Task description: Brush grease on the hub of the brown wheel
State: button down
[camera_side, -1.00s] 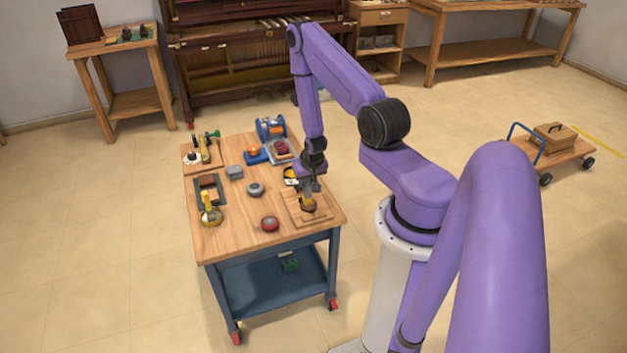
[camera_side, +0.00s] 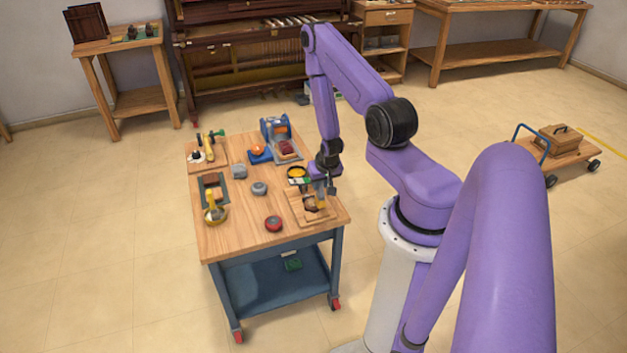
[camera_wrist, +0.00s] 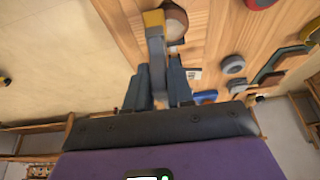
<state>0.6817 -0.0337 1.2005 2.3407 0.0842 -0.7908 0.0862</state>
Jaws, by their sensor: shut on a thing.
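My gripper (camera_side: 324,187) is shut on a brush, whose grey shaft (camera_wrist: 156,50) rises between the fingers (camera_wrist: 160,88) in the wrist view. The brush's yellow end (camera_wrist: 154,18) lies at the left edge of the brown wheel (camera_wrist: 176,24); I cannot tell whether they touch. In the side view the yellow end (camera_side: 321,201) is at the right of the brown wheel (camera_side: 310,204), which sits on a square wooden board (camera_side: 296,212) near the table's right edge. The brush partly hides the wheel, and its hub is not clear.
A red wheel (camera_side: 273,223) and a grey wheel (camera_side: 259,188) lie left of the board. A blue device (camera_side: 275,128) is at the back. The table's front strip (camera_side: 240,245) is clear.

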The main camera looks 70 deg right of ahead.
jog(key=shift+r, duration=3.95)
jog(key=shift+a, duration=0.1)
jog(key=shift+s+f, duration=0.1)
jog(key=shift+f, duration=3.7)
jog(key=shift+w+f, duration=0.2)
jog(key=shift+w, duration=0.95)
jog(key=w, duration=0.3)
jog(key=shift+f, duration=0.1)
jog(key=shift+s, duration=2.7)
jog(key=shift+w+r, duration=0.1)
jog(key=shift+r, duration=4.05)
